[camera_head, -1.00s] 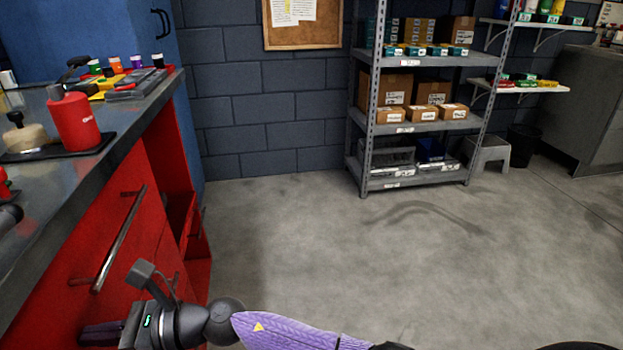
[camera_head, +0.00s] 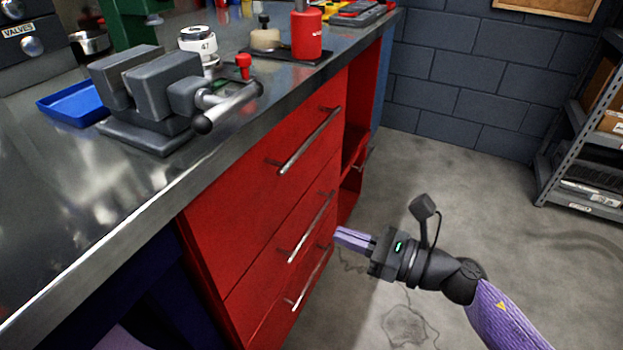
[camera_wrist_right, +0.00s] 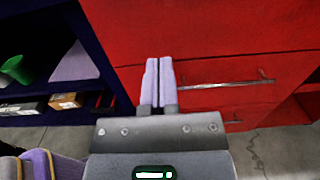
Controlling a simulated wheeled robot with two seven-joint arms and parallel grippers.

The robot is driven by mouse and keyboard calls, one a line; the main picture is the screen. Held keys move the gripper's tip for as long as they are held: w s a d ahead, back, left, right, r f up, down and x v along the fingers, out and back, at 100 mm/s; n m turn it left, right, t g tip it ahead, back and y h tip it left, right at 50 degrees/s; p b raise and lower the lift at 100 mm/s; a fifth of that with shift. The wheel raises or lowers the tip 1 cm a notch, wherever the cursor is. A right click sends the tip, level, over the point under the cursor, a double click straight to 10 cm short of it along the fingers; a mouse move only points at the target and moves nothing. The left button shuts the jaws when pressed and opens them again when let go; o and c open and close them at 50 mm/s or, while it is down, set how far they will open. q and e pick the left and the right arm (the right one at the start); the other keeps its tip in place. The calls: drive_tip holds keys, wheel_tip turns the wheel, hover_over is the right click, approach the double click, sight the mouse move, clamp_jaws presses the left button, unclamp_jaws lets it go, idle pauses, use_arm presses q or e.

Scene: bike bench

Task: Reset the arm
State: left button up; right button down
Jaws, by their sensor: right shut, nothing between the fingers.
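My right arm comes in from the lower right in the head view. Its right gripper (camera_head: 340,235) points left toward the red drawer cabinet (camera_head: 250,170) under the bench. The lilac fingers are together with nothing between them. In the right wrist view the closed fingers (camera_wrist_right: 158,62) point at the red drawer fronts, just left of a drawer handle (camera_wrist_right: 225,84). I cannot tell the exact gap between the fingertips and the cabinet. My left gripper is not clearly seen in either view.
The metal bench top (camera_head: 150,195) carries a grey vise (camera_head: 150,95), a blue tray (camera_head: 75,103) and a red bottle (camera_head: 307,35). Drawer handles (camera_head: 310,140) stick out from the cabinet. A dark open bay (camera_wrist_right: 50,85) lies left of the drawers. The floor (camera_head: 420,160) behind the gripper is clear.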

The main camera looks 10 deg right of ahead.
drive_tip(key=d+f+m+t+h, duration=0.2)
drive_tip(key=d+f+m+h, duration=0.1)
drive_tip(key=f+m, duration=0.45)
drive_tip(key=d+f+m+t+h, duration=0.2)
drive_tip(key=d+f+m+h, duration=0.15)
drive_tip(key=f+m, duration=0.45)
drive_tip(key=s+d+f+m+g+h, duration=0.3)
drive_tip(key=s+f+m+g+h, duration=0.1)
drive_tip(key=s+f+m, duration=0.7)
drive_tip(key=s+d+f+m+g+h, duration=0.45)
drive_tip(key=s+f+m, duration=0.45)
drive_tip(key=s+f, duration=0.3)
drive_tip(key=s+a+f+m+g+h, duration=0.15)
drive_tip(key=s+m+g, duration=0.6)
drive_tip(key=s, duration=1.75)
use_arm(q)
drive_tip(key=w+r+t+p, duration=0.1)
drive_tip(key=w+r+p, duration=0.2)
drive_tip(key=r+p, duration=1.3)
drive_tip(key=shift+w+t+p, duration=0.3)
drive_tip(key=shift+w+p, duration=0.1)
use_arm(e)
wheel_tip(320, 180, up, 16)
drive_tip(key=w+a+m+t, duration=0.1)
drive_tip(key=w, duration=0.1)
drive_tip(key=shift+w+y, duration=0.35)
drive_tip(key=shift+w, duration=0.05)
